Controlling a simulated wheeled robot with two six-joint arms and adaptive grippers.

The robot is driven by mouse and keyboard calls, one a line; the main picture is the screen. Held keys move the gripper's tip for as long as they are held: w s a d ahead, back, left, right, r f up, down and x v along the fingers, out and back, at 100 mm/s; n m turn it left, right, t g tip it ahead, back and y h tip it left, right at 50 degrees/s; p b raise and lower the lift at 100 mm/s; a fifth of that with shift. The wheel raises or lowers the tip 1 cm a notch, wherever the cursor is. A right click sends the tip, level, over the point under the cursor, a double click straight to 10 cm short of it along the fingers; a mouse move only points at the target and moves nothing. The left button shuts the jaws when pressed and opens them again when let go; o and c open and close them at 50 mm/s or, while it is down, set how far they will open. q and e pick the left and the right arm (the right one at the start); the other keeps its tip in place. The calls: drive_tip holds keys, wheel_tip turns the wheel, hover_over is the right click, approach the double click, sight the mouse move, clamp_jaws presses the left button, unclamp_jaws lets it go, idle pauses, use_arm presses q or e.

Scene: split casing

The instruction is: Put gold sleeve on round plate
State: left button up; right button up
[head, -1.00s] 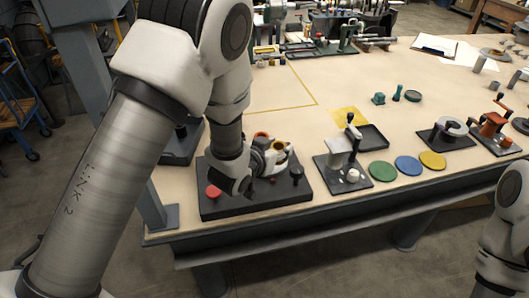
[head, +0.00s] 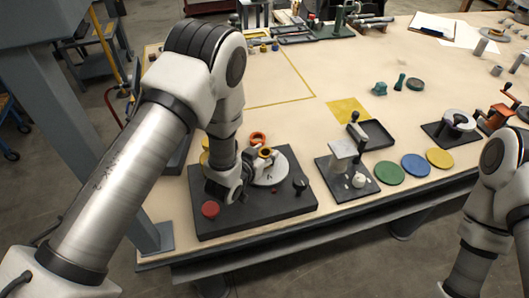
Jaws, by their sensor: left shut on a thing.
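A light grey round plate (head: 272,170) lies on the black base (head: 265,213) at the table's front edge. My left gripper (head: 256,160) reaches down over the plate's left part. It is shut on a small ringed piece with a gold rim (head: 266,152), which looks like the gold sleeve. Fingers and wrist hide much of it, and I cannot tell whether it touches the plate. An orange ring (head: 258,137) shows just behind. Another yellow piece (head: 204,157) shows partly behind my left arm. My right arm enters at the right; its gripper is out of view.
The black base carries a red button (head: 210,209) and a black knob (head: 300,183). A fixture with a lever (head: 345,165) stands to its right, beside green (head: 389,173), blue (head: 415,165) and yellow (head: 440,158) discs.

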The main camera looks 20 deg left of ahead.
use_arm(q)
drive_tip(key=shift+w+a+f, duration=0.1)
drive_tip(key=shift+f, duration=0.25)
drive_tip(key=shift+r, duration=0.1)
drive_tip(key=shift+f+b, duration=0.25)
drive_tip(key=shift+b, duration=0.05)
drive_tip(key=o, duration=1.3)
drive_tip(key=shift+r, duration=0.2)
drive_tip(key=b+v, duration=0.2)
drive_tip(key=v, duration=1)
drive_tip(key=shift+b, duration=0.3)
